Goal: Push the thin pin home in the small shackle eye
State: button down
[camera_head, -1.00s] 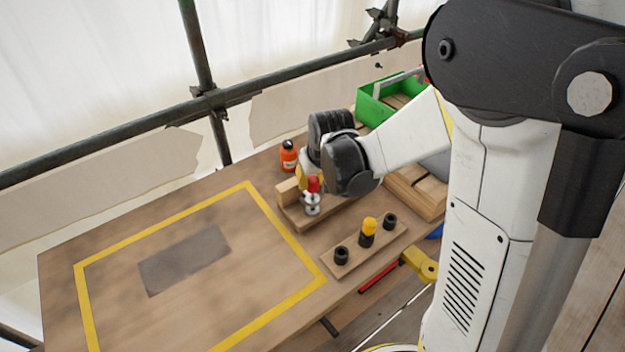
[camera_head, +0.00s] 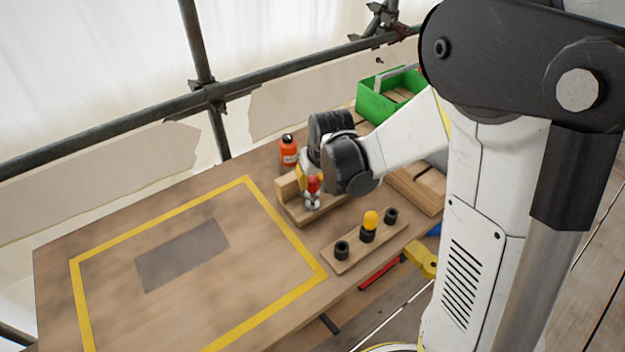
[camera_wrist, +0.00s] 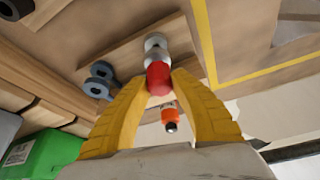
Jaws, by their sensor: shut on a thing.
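My gripper (camera_wrist: 158,82) has its yellow fingers closed on a red pin head (camera_wrist: 158,77). In the wrist view the red head sits right up against the silver small shackle eye (camera_wrist: 155,44). The thin pin's shank is not visible, so I cannot tell how deep it is. In the head view the red head (camera_head: 313,184) is just above the silver shackle (camera_head: 312,202) on a wooden fixture (camera_head: 300,217). My gripper (camera_head: 309,180) comes in from the right and partly hides the fixture. Larger grey rings (camera_wrist: 97,88) stand beside it in the wrist view.
An orange bottle (camera_head: 288,152) stands behind the fixture. A wooden rack (camera_head: 345,262) in front holds black sockets and a yellow-headed pin (camera_head: 371,220). A green crate (camera_head: 375,103) is at the back right.

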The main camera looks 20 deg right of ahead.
jog(key=shift+f+b, duration=0.55)
jog(key=shift+f, duration=0.15)
jog(key=c, duration=1.1)
grip_release()
jog(key=shift+c, duration=0.2)
jog(key=v, duration=1.2)
jog(key=shift+r, duration=0.1)
